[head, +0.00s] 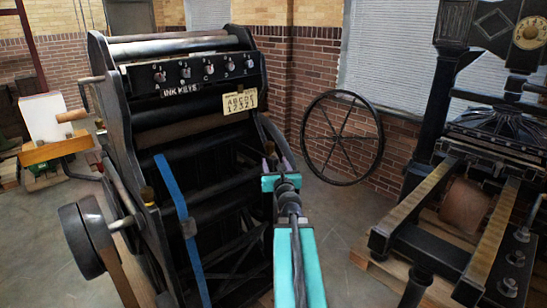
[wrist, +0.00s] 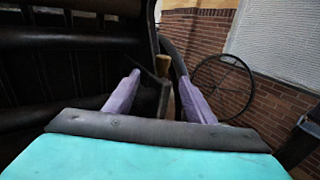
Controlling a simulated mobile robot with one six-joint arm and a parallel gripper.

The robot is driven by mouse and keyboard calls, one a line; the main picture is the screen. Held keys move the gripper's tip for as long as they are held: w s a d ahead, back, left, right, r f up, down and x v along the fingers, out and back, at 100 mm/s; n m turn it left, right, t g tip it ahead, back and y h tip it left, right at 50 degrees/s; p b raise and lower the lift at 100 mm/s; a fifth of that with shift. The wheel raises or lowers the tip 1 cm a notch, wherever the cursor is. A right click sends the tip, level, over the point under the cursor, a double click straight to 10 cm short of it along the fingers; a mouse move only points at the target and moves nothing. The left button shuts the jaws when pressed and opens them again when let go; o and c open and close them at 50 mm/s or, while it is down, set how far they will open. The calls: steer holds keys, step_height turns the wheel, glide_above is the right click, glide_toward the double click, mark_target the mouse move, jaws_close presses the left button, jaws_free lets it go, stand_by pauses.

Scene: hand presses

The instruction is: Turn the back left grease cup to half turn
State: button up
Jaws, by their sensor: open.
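A small brass-topped cup (head: 147,194) stands on the left side frame of the black press (head: 200,130). A second small brass-coloured piece (head: 270,148) shows at the press's right side frame, just beyond my gripper (head: 279,163). I cannot tell from its shape whether this is the back left grease cup. In the wrist view my gripper (wrist: 160,95) has its two purple fingers spread wide. A brown piece (wrist: 168,100) and a tan upright piece show between and beyond them. No finger visibly touches either, and no turn mark is readable.
The press has a row of ink keys (head: 205,70) and a letter plate (head: 240,101). A spoked black wheel (head: 341,137) stands right of my gripper, near the brick wall. Another press (head: 480,190) stands at the right. Some floor (head: 345,235) is clear between them.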

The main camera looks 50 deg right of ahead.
steer(key=w+a+n+t+y, duration=0.3)
steer(key=w+a+n+y, duration=0.15)
steer(key=w+y, duration=0.25)
steer(key=n+y+b, duration=0.3)
steer(key=b, duration=0.3)
glide_toward(273, 145)
steer(key=s, duration=0.2)
steer(key=shift+f, duration=0.1)
steer(key=shift+w, duration=0.1)
steer(key=w+p, duration=0.1)
steer(key=w, duration=1.2)
steer(key=shift+w+d, duration=0.15)
steer(key=shift+w, duration=0.2)
steer(key=shift+c, duration=0.3)
steer(key=c, duration=1)
